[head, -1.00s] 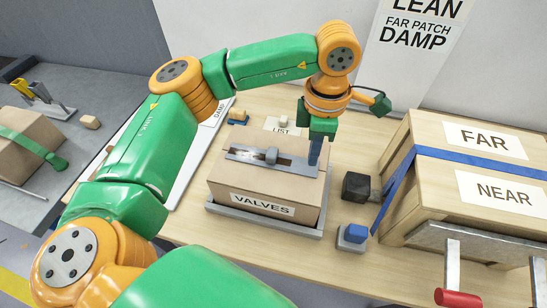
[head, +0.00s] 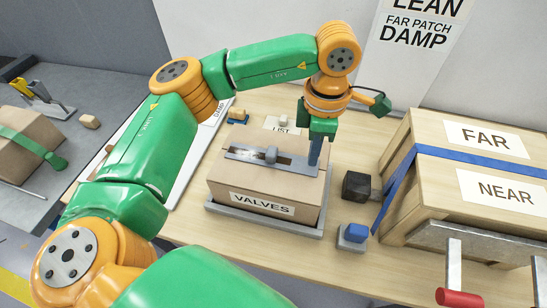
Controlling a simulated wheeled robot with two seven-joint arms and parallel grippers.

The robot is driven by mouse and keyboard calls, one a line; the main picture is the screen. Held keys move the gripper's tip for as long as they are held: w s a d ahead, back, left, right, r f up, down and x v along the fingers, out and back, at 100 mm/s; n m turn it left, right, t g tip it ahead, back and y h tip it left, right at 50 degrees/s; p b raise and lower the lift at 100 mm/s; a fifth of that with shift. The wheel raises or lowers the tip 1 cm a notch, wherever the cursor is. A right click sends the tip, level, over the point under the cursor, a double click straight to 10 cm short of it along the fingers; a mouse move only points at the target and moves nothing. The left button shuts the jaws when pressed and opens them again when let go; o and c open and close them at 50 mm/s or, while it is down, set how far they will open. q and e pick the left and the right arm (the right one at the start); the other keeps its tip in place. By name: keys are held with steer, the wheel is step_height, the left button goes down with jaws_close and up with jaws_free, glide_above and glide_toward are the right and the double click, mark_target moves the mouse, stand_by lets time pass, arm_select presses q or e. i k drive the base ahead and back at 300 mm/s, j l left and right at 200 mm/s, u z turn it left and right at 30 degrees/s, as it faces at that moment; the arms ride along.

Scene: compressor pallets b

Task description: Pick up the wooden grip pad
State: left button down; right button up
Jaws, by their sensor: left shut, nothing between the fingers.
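A small wooden block (head: 238,114) on a blue base sits on the wooden table behind the VALVES box. Another small wooden block (head: 89,121) lies on the grey table at the left. I cannot tell for sure which is the wooden grip pad. My left gripper (head: 315,158) is shut and empty, pointing down at the right end of the grey metal plate on the VALVES box (head: 225,188). Whether it touches the plate is unclear. It is to the right of the block on the blue base and apart from it. My right gripper is out of view.
A black block (head: 356,186) and a blue-topped grey block (head: 352,236) stand right of the VALVES box. A large wooden crate (head: 402,152) with a blue strap fills the right side. The LIST card (head: 282,125) lies behind the box. My left arm spans the left side.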

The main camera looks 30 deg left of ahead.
mark_target(237, 115)
steer(key=k+l, duration=0.2)
steer(key=k, duration=0.3)
steer(key=k+l, duration=0.2)
steer(key=k, duration=0.25)
